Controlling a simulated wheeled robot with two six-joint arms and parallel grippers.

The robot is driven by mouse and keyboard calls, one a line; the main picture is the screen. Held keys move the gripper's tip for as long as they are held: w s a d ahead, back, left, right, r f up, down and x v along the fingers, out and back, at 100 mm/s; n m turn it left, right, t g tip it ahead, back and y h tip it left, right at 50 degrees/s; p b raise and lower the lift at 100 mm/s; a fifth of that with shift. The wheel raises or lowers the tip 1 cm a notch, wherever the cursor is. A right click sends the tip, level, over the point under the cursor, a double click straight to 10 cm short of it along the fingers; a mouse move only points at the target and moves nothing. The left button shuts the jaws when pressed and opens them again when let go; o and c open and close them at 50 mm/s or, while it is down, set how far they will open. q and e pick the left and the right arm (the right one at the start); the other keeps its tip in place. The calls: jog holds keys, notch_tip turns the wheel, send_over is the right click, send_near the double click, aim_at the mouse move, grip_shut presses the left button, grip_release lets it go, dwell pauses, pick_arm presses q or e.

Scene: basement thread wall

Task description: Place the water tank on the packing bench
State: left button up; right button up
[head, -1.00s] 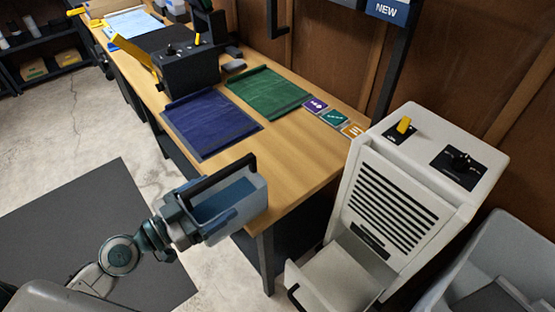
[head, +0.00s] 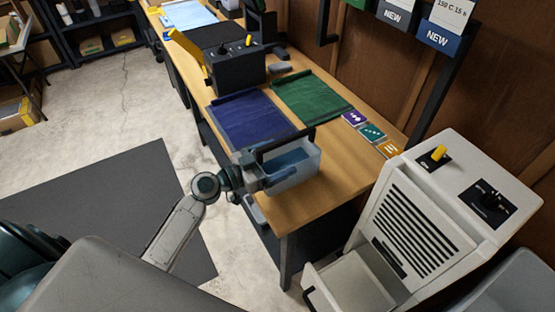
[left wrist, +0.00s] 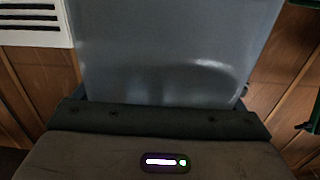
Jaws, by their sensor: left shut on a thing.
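The water tank (head: 297,170) is a translucent blue-grey box with a dark handle along its top. My left gripper (head: 258,178) is shut on it from the left side. In the head view the tank overlaps the near end of the wooden packing bench (head: 322,197); I cannot tell whether it touches the bench top. In the left wrist view the tank (left wrist: 170,50) fills the middle, close in front of the gripper, and the fingertips are hidden. My right gripper is not in view.
A blue mat (head: 250,118) and a green mat (head: 312,95) lie on the bench behind the tank. A black machine (head: 237,70) stands farther back. Small coloured cards (head: 372,132) lie along the right edge. A white vented unit (head: 415,230) stands right of the bench.

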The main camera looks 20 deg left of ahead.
aim_at(277, 165)
pick_arm(q)
jog(key=shift+w+r, duration=0.1)
jog(key=shift+w, duration=0.2)
jog(key=shift+w+f+p, duration=0.2)
jog(key=shift+f+p, duration=0.1)
jog(key=shift+f, duration=0.3)
jog(key=shift+w+f+p, duration=0.15)
jog(key=shift+f+p, duration=0.15)
jog(key=shift+f, duration=0.85)
jog(key=shift+f, duration=0.15)
jog(key=o, duration=1.2)
jog(key=shift+s, duration=0.1)
